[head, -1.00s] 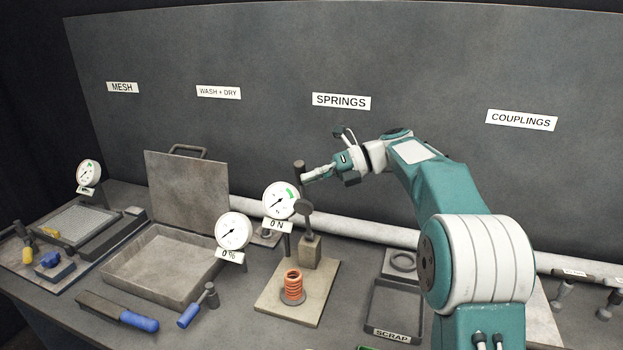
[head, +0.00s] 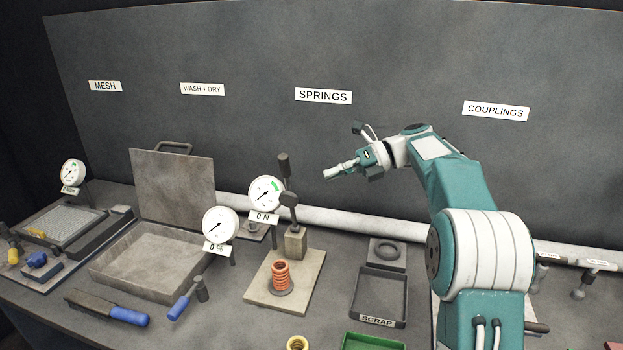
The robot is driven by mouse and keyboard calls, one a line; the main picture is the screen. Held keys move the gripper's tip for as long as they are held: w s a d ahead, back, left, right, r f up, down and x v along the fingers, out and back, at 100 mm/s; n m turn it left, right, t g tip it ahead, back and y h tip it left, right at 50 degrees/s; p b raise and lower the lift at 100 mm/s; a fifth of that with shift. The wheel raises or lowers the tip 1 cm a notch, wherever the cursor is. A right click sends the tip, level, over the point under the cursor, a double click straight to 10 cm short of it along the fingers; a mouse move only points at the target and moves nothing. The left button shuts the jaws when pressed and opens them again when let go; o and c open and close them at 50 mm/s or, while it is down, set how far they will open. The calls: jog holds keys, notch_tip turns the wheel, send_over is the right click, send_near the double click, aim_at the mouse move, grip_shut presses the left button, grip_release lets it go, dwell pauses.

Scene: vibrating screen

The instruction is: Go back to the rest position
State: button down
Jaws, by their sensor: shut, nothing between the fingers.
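My gripper (head: 343,170) is shut and empty. It hangs in the air in front of the back panel, pointing left, below the SPRINGS label (head: 323,96). It is up and to the right of the spring tester (head: 295,240) and apart from it. The tester's upright lever (head: 284,168) stands free of my fingers. An orange spring (head: 281,275) stands upright on the tester's base, and the dial (head: 266,194) above it is marked 0 N.
An open tray with a raised lid (head: 172,190) stands left of the tester. A SCRAP tray (head: 379,296) and part of a green tray (head: 373,341) lie at the right. A blue-handled brush (head: 128,316) lies at the front left. A pale pipe (head: 350,228) runs along the back.

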jog(key=shift+w+d+r, duration=0.1)
jog(key=shift+d, duration=0.35)
jog(key=s+a+f+n+t+h, duration=0.1)
jog(key=s+a+n+t+h, duration=0.15)
jog(key=s+n+h, duration=0.95)
jog(key=s+d+f+n+t+h, duration=0.1)
jog(key=s+d+f+n, duration=0.1)
jog(key=s+n, duration=0.3)
jog(key=s+d+f+n+t, duration=0.2)
jog(key=s+f+n, duration=0.2)
jog(key=s, duration=0.6)
jog(key=s+d+f+n+t+h, duration=0.1)
jog(key=s+d+f+n, duration=0.2)
jog(key=s+n, duration=0.4)
jog(key=shift+s+f+h, duration=0.15)
jog(key=shift+s+h, duration=0.15)
jog(key=shift+s, duration=0.15)
